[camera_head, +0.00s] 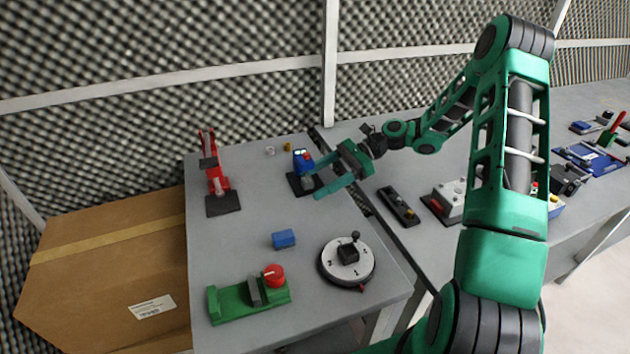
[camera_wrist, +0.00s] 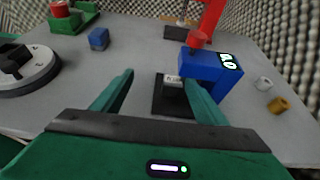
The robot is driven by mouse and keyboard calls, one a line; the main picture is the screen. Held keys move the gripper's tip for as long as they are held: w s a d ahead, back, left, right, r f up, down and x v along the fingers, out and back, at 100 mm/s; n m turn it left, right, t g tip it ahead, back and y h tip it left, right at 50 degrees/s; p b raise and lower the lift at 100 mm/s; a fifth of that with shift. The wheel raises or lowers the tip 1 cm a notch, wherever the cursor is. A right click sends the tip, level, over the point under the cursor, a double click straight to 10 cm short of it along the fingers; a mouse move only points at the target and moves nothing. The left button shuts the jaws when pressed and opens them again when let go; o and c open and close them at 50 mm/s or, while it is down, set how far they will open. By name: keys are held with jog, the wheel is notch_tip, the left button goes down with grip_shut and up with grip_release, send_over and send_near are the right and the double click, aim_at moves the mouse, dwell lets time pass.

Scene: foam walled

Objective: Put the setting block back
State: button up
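My gripper (camera_head: 314,184) is open and empty, its fingers pointing left toward a blue gauge (camera_head: 303,161) with a lit display, on a dark base. In the wrist view the gripper's (camera_wrist: 158,79) right finger overlaps the gauge (camera_wrist: 212,68); I cannot tell if they touch. A small grey block with a white label (camera_wrist: 173,81) sits on the base under the gauge's arm. A loose blue block (camera_head: 284,239) lies on the grey table; it also shows in the wrist view (camera_wrist: 98,39). I cannot tell for sure which one is the setting block.
A red press (camera_head: 216,178) stands at the back left. A green fixture with a red knob (camera_head: 245,299) and a round dial plate (camera_head: 335,272) are at the front. Two small rings (camera_head: 270,151) (camera_head: 287,146) lie behind the gauge.

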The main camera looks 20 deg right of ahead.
jog(key=shift+w, duration=0.1)
jog(key=shift+d+r, duration=0.2)
jog(key=shift+d, duration=0.1)
jog(key=v, duration=1)
